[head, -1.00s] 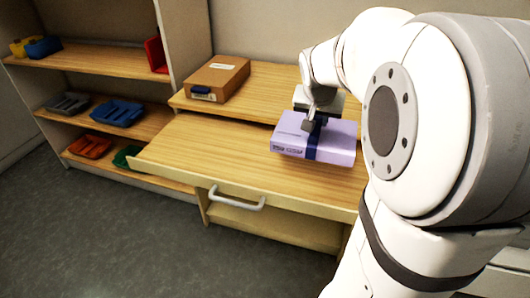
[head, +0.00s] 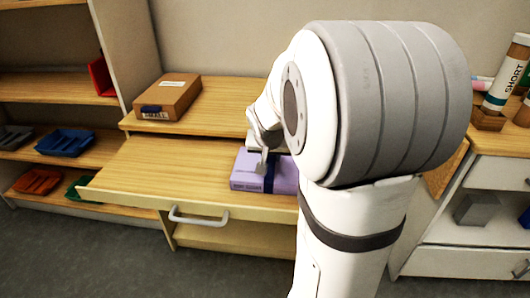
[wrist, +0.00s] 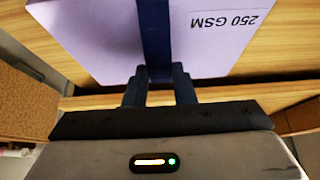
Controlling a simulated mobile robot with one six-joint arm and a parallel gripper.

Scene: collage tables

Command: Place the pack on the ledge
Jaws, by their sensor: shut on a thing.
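The pack (head: 247,171) is a flat lilac box with a dark blue band, over the right part of the light wood pull-out board (head: 150,172) in the head view. The wrist view shows its lilac face with "250 GSM" (wrist: 215,35). My gripper (head: 264,160) is shut on the pack at its blue band; the fingers (wrist: 160,83) also show in the wrist view. I cannot tell whether the pack touches the board. The raised wooden ledge (head: 220,105) runs behind the board. My arm hides the pack's right end.
A brown box (head: 168,97) lies on the ledge's left part; the ledge to its right is bare up to my arm. A shelf unit (head: 60,87) with coloured trays stands left. A white cabinet (head: 460,262) with tubes on top stands right. The board has a handle (head: 198,215).

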